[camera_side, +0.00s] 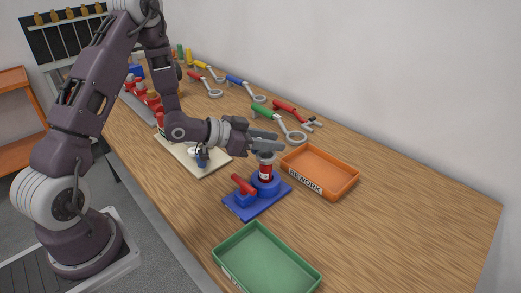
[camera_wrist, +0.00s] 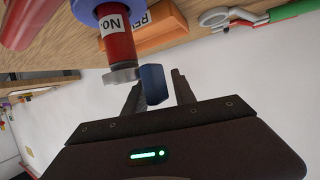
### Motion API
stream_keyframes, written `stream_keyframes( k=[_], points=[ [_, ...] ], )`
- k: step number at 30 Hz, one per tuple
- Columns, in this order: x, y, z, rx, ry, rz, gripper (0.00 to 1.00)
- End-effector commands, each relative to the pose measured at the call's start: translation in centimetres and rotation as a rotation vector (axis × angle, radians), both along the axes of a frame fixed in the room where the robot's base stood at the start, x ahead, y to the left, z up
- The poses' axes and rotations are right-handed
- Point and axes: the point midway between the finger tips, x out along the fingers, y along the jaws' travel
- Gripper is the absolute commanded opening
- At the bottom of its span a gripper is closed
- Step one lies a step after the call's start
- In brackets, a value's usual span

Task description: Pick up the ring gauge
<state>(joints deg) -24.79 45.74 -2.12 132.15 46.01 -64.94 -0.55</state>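Several handled tools with metal ring ends lie at the back of the bench in the side view; I cannot tell which is the ring gauge. The nearest is a green-handled ring tool (camera_side: 264,111), its ring lying right of my gripper; it also shows in the wrist view (camera_wrist: 292,11). My gripper (camera_side: 273,141) hovers close above a red valve (camera_side: 265,170) standing in a blue fixture (camera_side: 247,205). In the wrist view my gripper (camera_wrist: 156,88) has its fingers apart. A dark blue block (camera_wrist: 152,83) appears between them; whether they touch it is unclear.
An orange REWORK tray (camera_side: 340,180) stands right of the fixture, a green tray (camera_side: 240,240) in front. A pale board (camera_side: 180,160) lies to the left. A red tool (camera_side: 287,107) and blue-handled ring tool (camera_side: 238,82) lie farther back. The bench's right side is clear.

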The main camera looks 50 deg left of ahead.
Motion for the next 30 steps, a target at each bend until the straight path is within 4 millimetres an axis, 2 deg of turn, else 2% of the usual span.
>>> stream_keyframes(
  k=[2,6,7,22,26,30],
  points=[
    [0.0,0.0,0.0,0.000,0.000,0.000,0.32],
    [0.0,0.0,0.0,0.000,0.000,0.000,0.04],
    [0.0,0.0,0.0,0.000,0.000,0.000,0.00],
    [-0.1,0.0,0.3,0.001,0.002,-0.003,0.00],
    [-0.1,0.0,2.4,0.003,-0.005,-0.002,0.00],
    [0.0,0.1,6.1,0.005,-0.009,-0.001,0.00]
  ],
)
